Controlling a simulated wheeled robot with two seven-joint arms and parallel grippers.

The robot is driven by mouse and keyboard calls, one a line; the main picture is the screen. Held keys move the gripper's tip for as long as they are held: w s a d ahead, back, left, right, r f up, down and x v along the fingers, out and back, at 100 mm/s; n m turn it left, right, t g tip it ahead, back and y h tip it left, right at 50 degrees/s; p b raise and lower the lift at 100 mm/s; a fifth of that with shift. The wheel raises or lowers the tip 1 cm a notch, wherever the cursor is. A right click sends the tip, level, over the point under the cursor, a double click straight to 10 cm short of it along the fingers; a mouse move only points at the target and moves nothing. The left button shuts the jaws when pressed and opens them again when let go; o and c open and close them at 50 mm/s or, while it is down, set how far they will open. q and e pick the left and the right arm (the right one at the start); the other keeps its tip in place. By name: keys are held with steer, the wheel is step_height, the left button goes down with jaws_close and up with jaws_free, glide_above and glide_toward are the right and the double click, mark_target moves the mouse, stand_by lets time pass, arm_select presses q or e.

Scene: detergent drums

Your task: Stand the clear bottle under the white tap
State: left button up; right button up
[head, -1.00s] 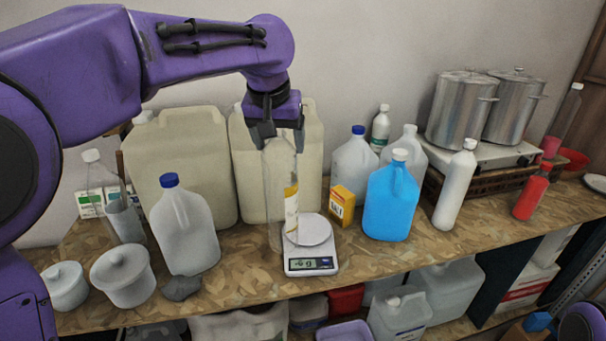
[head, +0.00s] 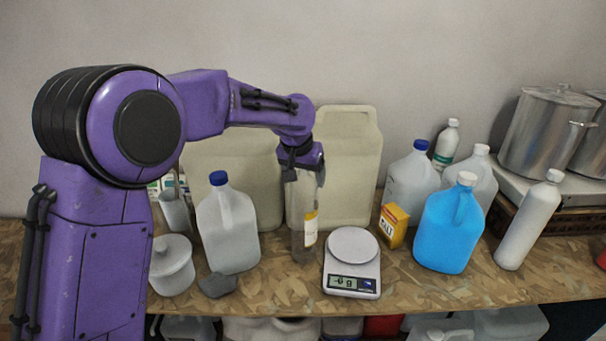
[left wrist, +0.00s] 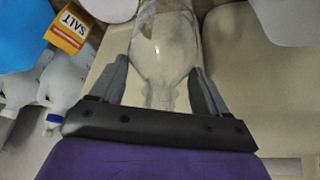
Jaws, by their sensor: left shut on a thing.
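The clear bottle (head: 304,225), with a white and yellow label, stands upright left of the kitchen scale. My left gripper (head: 303,174) is shut on its neck from above. In the left wrist view the bottle (left wrist: 165,45) lies between both fingers of the gripper (left wrist: 160,88). I cannot tell whether its base touches the bench. Two large cream drums stand behind it, the right one (head: 350,165) nearest. No white tap shows in either view. My right gripper is not in view.
The scale (head: 352,283) is close to the bottle's right. A yellow salt box (head: 392,226), a blue jug (head: 448,230) and a white jug (head: 227,230) stand around. A grey lump (head: 217,285) and lidded pot (head: 171,266) are left. The bench front is mostly clear.

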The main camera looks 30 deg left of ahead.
arm_select(q)
steer(key=shift+s, duration=0.2)
steer(key=o, duration=1.1)
steer(key=shift+d, duration=0.1)
steer(key=shift+o, duration=1)
steer(key=shift+w, duration=0.1)
